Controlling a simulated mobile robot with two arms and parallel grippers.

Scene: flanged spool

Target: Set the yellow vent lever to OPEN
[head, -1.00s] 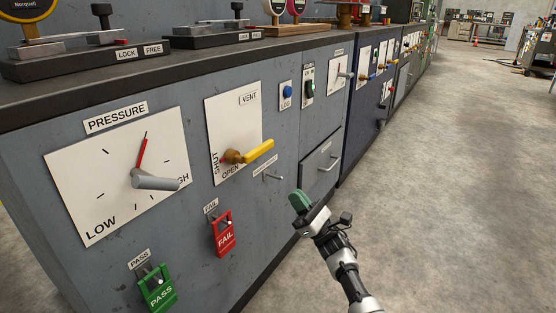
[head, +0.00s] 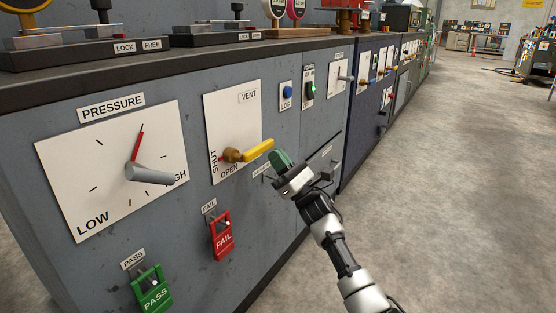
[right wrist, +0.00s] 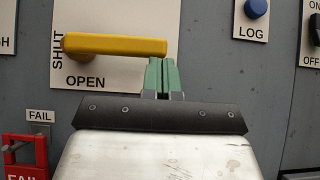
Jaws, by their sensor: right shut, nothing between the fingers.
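The yellow vent lever (head: 258,150) sticks out to the right from a brown hub (head: 232,155) on the white VENT plate (head: 232,110). A small red tip shows at the hub's left, by the word SHUT. OPEN is printed below the hub. In the right wrist view the lever (right wrist: 115,45) lies nearly level. My right gripper (head: 278,158) has green fingers, shut and empty, close to the lever's free end. In the right wrist view the fingertips (right wrist: 161,68) are just below that end; I cannot tell whether they touch. My left gripper is out of view.
A pressure dial (head: 115,170) is on the left. A red FAIL tag (head: 221,236) and a green PASS tag (head: 152,288) hang below. The floor at right is clear.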

